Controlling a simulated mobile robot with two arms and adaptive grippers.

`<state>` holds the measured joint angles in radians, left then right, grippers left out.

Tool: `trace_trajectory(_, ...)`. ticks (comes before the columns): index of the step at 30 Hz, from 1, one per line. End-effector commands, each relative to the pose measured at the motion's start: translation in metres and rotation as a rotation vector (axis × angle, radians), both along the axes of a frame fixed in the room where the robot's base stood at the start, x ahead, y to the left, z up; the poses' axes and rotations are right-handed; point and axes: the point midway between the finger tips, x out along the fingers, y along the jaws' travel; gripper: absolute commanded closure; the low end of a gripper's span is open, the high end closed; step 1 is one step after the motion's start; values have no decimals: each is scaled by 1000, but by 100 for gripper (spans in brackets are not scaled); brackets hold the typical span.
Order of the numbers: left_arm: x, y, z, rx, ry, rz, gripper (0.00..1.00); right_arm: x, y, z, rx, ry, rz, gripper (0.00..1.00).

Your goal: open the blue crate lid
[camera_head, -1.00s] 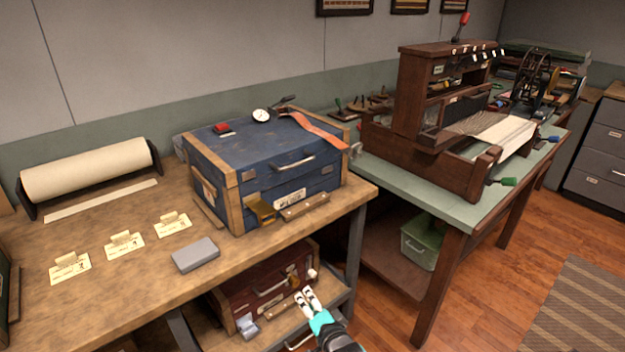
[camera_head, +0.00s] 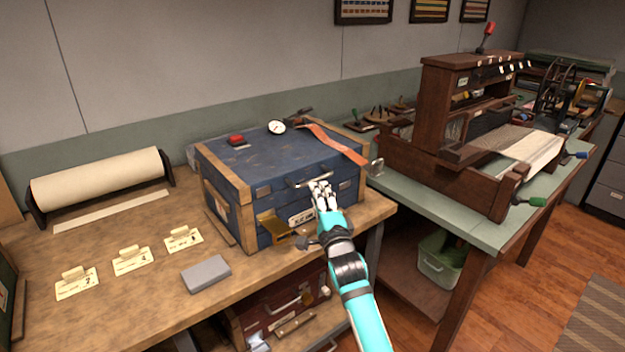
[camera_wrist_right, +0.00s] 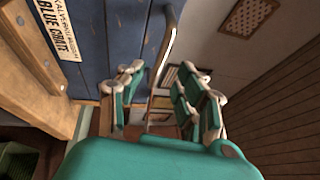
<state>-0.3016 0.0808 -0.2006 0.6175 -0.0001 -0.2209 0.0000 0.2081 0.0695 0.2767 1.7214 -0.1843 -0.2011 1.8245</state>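The blue crate (camera_head: 285,200) with wooden corner posts stands on the wooden workbench, its lid (camera_head: 270,160) down. A metal handle (camera_head: 308,179) is on the lid's front. A brass latch piece (camera_head: 272,226) hangs at the lower front. My right gripper (camera_head: 322,188) is at the crate's front, by the handle's right end. In the right wrist view, the fingers (camera_wrist_right: 158,95) are apart, with the handle (camera_wrist_right: 166,50) reaching into the gap between them; contact cannot be told. The "BLUE CRATE" label (camera_wrist_right: 58,35) shows beside it. My left gripper is not in view.
On the lid lie a red item (camera_head: 237,140), a white dial (camera_head: 277,127), an orange strap (camera_head: 335,144) and a dark-headed tool (camera_head: 298,114). A grey box (camera_head: 206,273) and paper cards are left. A dark red case (camera_head: 285,300) sits below. A loom (camera_head: 455,150) stands right.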

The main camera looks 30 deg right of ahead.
Motion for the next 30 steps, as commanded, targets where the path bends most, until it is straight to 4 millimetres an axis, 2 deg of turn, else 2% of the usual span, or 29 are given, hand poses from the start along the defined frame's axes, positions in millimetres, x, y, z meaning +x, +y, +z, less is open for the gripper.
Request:
trace_trajectory(3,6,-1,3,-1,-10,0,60,24,-8,6,-1,-1,0,65)
trace_trajectory(9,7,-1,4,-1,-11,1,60,50,-16,10,-2,1,0,65)
trace_trajectory(14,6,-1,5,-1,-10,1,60,59,-19,11,0,0,1,65)
trace_trajectory(22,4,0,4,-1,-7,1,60,60,-20,11,-1,0,1,65)
trace_trajectory(23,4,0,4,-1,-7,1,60,60,-20,11,-1,0,1,66)
trace_trajectory(30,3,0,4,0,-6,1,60,60,-19,11,-1,0,1,97)
